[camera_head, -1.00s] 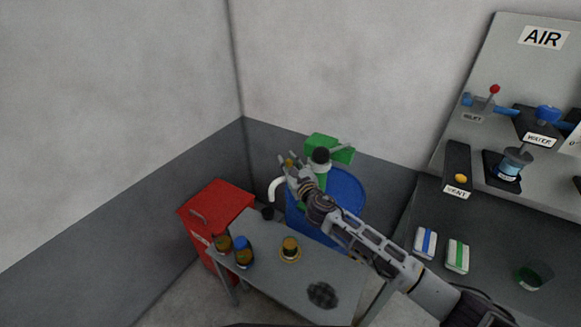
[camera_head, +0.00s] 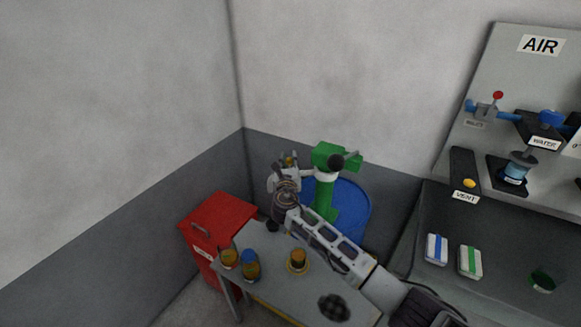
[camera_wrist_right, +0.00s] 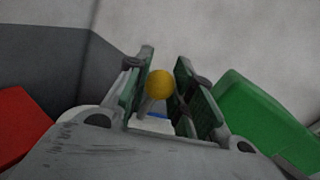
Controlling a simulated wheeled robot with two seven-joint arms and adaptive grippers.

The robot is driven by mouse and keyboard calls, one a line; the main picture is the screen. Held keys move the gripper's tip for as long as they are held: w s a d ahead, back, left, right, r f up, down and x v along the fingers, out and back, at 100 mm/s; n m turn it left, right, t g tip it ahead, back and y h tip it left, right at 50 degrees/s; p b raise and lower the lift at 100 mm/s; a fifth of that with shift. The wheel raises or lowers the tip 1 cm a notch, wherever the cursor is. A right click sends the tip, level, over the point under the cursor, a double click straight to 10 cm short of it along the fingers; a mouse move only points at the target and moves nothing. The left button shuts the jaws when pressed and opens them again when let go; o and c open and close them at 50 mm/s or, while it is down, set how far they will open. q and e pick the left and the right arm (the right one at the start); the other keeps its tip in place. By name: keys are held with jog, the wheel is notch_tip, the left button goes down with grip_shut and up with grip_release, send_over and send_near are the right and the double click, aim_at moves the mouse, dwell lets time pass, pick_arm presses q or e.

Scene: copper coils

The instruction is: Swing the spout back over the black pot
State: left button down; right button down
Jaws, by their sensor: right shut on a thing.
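The green pump (camera_head: 327,190) stands on the blue drum (camera_head: 352,205) behind the small table. Its white spout (camera_head: 306,173) runs left from the pump to my right gripper; its outlet end is hidden behind my wrist. My right gripper (camera_head: 288,160) is shut on the spout's yellow knob. In the right wrist view, the yellow knob (camera_wrist_right: 160,83) sits between the two green-padded fingers. The black pot (camera_head: 272,226) is at the table's back left corner, partly hidden below my wrist. I cannot tell whether the outlet is over it. My left gripper is not in view.
The grey table (camera_head: 268,279) holds two jars (camera_head: 250,265) at left, another jar (camera_head: 298,260) and a dark round pad (camera_head: 334,307). A red cabinet (camera_head: 215,228) stands left. A bench with valves and a VENT panel (camera_head: 464,176) is at right.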

jog(key=shift+w+a+m+h+b, duration=0.2)
jog(key=shift+w+m+h+b, duration=0.25)
jog(key=shift+w+h, duration=0.3)
jog(key=shift+w+m+h, duration=0.15)
jog(key=shift+m+h, duration=0.1)
jog(key=shift+h, duration=0.1)
jog(key=shift+w+d+r, duration=0.1)
jog(key=shift+r, duration=0.1)
jog(key=c, duration=1.5)
grip_release()
jog(key=o, duration=0.3)
jog(key=shift+w+f, duration=0.1)
jog(key=shift+f, duration=0.05)
jog(key=shift+s, duration=0.3)
jog(key=shift+s+a, duration=0.2)
jog(key=shift+s, duration=0.65)
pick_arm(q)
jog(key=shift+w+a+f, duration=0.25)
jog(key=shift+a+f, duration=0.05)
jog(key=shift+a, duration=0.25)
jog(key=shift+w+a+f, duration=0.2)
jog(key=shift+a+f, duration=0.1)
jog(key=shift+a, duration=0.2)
pick_arm(e)
jog(key=shift+s+a, duration=0.25)
jog(key=shift+s, duration=1.35)
jog(key=shift+s+a, duration=0.2)
jog(key=shift+s, duration=1.45)
jog(key=shift+s+a, duration=0.25)
jog(key=shift+s, duration=1.35)
